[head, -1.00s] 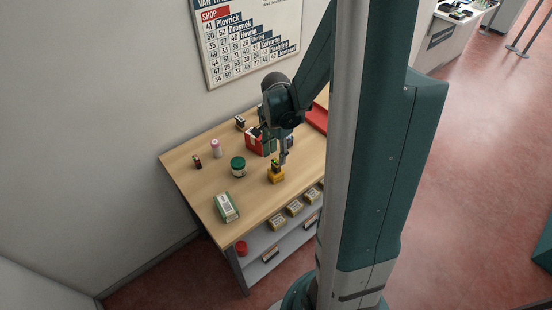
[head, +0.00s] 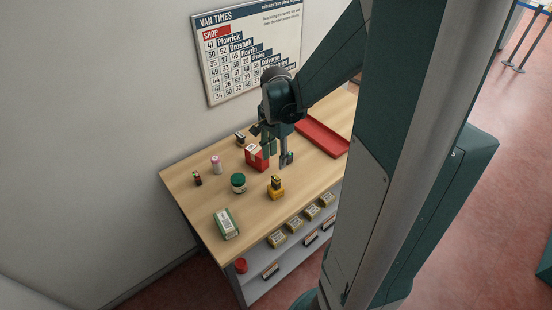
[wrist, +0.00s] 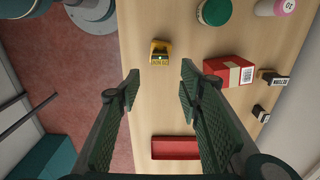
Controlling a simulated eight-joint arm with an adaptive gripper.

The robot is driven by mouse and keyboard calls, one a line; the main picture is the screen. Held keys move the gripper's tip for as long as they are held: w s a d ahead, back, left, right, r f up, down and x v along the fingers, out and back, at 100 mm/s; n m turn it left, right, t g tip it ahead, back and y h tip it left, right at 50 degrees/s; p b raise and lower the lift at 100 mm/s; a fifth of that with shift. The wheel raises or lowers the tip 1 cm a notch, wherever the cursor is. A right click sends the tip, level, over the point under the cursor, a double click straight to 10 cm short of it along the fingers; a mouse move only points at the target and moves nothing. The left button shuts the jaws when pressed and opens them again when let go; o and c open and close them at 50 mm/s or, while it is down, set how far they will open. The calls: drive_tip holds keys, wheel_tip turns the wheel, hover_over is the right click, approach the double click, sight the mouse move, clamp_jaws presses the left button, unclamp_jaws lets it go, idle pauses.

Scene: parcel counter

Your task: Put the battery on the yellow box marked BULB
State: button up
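The yellow box (head: 276,195) stands on the wooden counter near its front edge.
A red carton (head: 257,158) is close to my gripper. A green-lidded jar (head: 238,183), a pink-and-white bottle (head: 216,164), a small dark item (head: 197,179) and a green-white box (head: 225,224) stand to the left. A red tray (head: 322,137) lies at right. Yellow boxes (head: 295,225) sit on the shelf below.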

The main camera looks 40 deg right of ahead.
idle(0.6)
drive_tip(key=s+a+r+n+t, duration=0.3)
drive_tip(key=a+r+n, duration=0.5)
drive_tip(key=a, duration=0.4)
drive_tip(key=s+a+r+n+t, duration=0.4)
drive_tip(key=a+r+n, duration=0.4)
drive_tip(key=a+n, duration=0.2)
drive_tip(key=shift+s+a, duration=0.85)
drive_tip(key=shift+a, duration=0.2)
